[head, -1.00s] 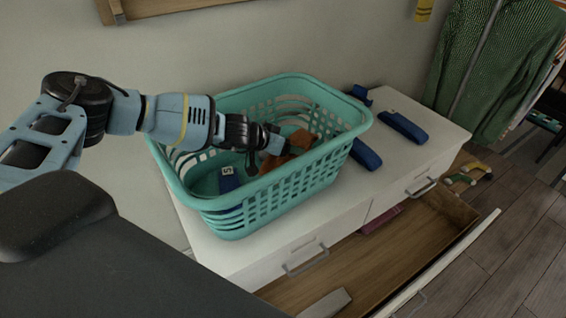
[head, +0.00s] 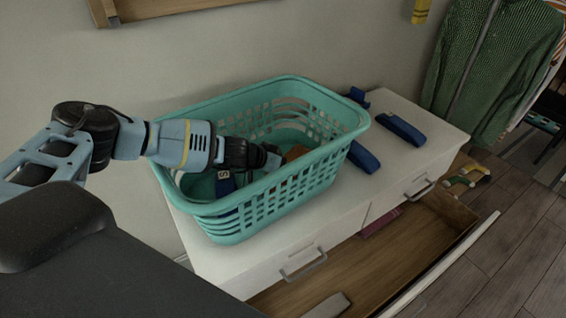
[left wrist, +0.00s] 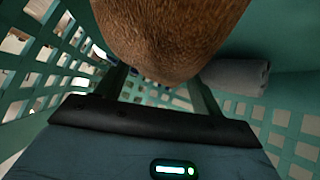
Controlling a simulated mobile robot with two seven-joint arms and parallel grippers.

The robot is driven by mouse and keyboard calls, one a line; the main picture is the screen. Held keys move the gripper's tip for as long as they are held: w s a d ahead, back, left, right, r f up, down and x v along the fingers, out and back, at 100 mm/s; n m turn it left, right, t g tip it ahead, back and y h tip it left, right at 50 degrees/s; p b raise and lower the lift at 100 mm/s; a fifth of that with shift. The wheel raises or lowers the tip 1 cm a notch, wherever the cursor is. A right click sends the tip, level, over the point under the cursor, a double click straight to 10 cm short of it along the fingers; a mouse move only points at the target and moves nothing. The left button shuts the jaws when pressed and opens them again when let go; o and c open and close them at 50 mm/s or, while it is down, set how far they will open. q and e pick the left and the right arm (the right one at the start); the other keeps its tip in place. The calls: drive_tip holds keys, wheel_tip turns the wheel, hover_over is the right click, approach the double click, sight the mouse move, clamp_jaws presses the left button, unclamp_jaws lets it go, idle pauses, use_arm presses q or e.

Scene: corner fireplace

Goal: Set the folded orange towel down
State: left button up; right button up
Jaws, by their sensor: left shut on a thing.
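The folded orange towel (head: 297,152) is inside the teal laundry basket (head: 283,187), mostly hidden behind my gripper and the basket's near wall. It fills the top of the left wrist view (left wrist: 170,35) as a brown-orange textile. My left gripper (head: 276,157) reaches down into the basket from the left and is shut on the towel. Its fingers also show in the left wrist view (left wrist: 160,88), on both sides of the towel. Whether the towel touches the basket floor cannot be told. My right gripper is in neither view.
The basket stands on a white dresser (head: 408,160) with an open drawer (head: 405,245). A dark blue item with a white tag (head: 225,186) and a grey rolled cloth (left wrist: 236,76) are in the basket. Blue objects (head: 400,130) lie right of it. A green jacket (head: 495,70) hangs at right.

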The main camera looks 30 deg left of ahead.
use_arm(q)
drive_tip(key=shift+f, duration=0.45)
drive_tip(key=shift+f, duration=0.15)
drive_tip(key=o, duration=1.8)
